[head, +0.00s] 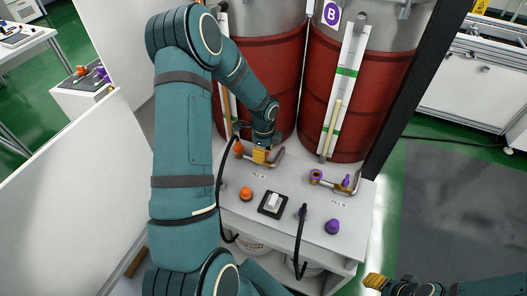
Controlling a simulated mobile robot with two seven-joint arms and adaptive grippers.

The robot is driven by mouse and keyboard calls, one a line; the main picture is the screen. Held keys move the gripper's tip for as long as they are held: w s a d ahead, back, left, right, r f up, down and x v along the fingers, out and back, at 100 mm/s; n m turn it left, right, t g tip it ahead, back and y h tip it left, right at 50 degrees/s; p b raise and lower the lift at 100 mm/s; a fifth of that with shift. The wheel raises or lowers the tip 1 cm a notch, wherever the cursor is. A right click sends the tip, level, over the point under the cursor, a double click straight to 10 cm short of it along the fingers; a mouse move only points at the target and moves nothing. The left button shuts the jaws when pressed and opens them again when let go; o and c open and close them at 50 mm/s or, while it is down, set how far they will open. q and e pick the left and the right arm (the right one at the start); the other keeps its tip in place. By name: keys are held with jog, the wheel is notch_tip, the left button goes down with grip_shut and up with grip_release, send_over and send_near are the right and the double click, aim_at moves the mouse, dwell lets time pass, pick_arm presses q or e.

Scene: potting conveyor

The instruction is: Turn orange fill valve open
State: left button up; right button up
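The orange fill valve (238,149) is at the back left of the white bench, on a short metal pipe below the left red tank. Its orange part stands upright. My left gripper (262,155) reaches down from above, with its yellow fingertips at the pipe just right of that orange part. The fingers and wrist hide part of the valve, so I cannot tell whether they touch or grip it. My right gripper (375,282) is low at the right, off the bench, with yellow tips close together. Whether it is open cannot be made out.
A purple valve (346,181) sits on a similar pipe to the right, below the tank marked B (357,90). On the bench (290,240) are an orange knob (246,193), a white switch (273,201), a purple knob (332,226) and black hoses (300,235). Floor is open at right.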

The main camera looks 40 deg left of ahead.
pick_arm(q)
notch_tip(320, 180, up, 12)
dwell(0.6)
dwell(0.5)
